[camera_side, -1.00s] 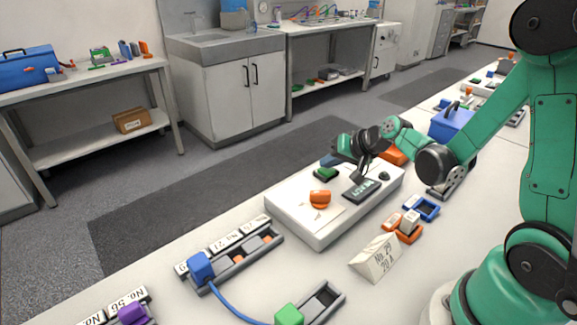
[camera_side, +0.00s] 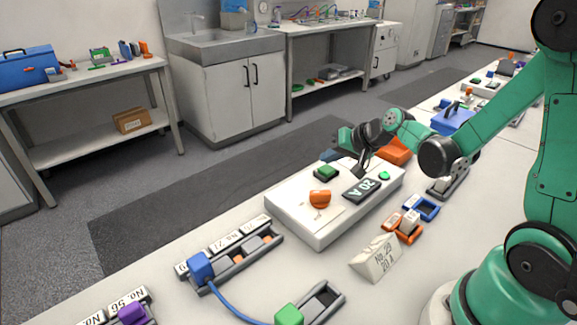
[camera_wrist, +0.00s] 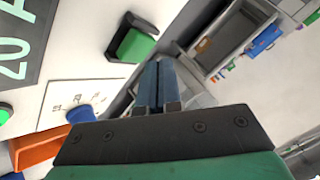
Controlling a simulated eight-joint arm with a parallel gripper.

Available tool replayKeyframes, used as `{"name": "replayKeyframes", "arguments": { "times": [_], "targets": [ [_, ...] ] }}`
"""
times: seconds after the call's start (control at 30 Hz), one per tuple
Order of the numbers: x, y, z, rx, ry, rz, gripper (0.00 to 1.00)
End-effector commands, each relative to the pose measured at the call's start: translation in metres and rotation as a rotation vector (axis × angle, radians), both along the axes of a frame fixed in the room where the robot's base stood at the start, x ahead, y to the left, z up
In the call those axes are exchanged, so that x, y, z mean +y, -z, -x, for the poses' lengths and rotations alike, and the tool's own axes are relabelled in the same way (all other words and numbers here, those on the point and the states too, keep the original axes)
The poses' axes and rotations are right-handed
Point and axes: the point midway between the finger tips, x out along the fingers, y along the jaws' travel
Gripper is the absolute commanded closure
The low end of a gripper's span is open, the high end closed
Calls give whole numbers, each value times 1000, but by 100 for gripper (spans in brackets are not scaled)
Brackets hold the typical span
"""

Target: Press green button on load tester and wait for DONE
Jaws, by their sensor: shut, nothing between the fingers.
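The load tester (camera_side: 290,222) is a white box on the bench. Its dark display (camera_side: 362,189) reads "20 A"; it also shows at the left of the wrist view (camera_wrist: 18,45). A small round spot beside the display glows green (camera_side: 384,175). A green square button in a black housing (camera_side: 326,171) sits at the tester's far left edge; it shows in the wrist view too (camera_wrist: 135,46). An orange knob (camera_side: 320,198) stands on top. My gripper (camera_side: 359,171) is shut and empty, over the tester's far side, apart from the green button.
A "No. 29 20 A" card (camera_side: 376,258) stands in front of the tester. Blue (camera_side: 423,208) and orange (camera_side: 408,232) holders lie to its right. A rack with a blue clip (camera_side: 201,268) and cable lies front left. An orange block (camera_side: 397,150) stands behind.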

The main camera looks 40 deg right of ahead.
Motion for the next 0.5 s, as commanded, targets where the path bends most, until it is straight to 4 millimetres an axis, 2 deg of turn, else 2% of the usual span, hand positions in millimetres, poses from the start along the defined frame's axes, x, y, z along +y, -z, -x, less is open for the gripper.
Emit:
{"name": "replayKeyframes", "arguments": {
  "times": [0.37,0.5],
  "targets": [
    [0,-2,0,0,0,0,100],
    [0,-13,0,0,0,0,100]
  ]
}}
